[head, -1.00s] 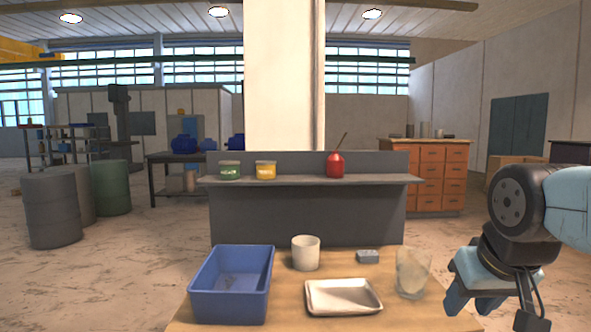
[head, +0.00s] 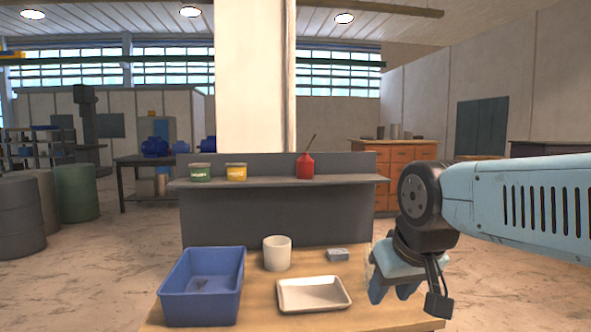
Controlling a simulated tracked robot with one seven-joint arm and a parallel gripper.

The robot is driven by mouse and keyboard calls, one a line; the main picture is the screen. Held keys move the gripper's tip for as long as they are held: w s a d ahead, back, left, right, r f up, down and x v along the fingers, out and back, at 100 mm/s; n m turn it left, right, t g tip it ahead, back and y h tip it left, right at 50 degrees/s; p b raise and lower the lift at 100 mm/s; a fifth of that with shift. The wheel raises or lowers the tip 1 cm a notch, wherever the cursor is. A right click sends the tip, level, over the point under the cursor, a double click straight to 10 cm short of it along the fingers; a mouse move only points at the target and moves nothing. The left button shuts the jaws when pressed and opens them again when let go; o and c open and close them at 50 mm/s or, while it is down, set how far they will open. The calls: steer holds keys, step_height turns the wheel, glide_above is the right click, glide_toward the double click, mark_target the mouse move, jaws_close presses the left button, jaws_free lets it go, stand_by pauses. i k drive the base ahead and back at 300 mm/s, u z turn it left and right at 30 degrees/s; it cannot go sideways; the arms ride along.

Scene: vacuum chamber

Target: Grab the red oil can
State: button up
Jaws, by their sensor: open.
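The red oil can (head: 305,166) stands upright on the grey shelf (head: 280,183) behind the table, right of the two small tins, its thin spout tilted up to the right. My gripper (head: 393,296) is at the right side of the table, pointing down, in front of and lower than the oil can and well apart from it. Its jaws are open and I see nothing held between them. My gripper hides most of the clear glass (head: 368,268) at the table's right edge.
On the wooden table (head: 260,312) are a blue bin (head: 203,303), a white cup (head: 277,254), a white tray (head: 313,308) and a small grey block (head: 338,254). A green tin (head: 200,173) and a yellow tin (head: 236,172) stand on the shelf's left part.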

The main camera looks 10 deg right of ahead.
mark_target(305, 164)
steer(key=u, duration=0.05)
steer(key=i, duration=0.95)
steer(key=z, duration=0.1)
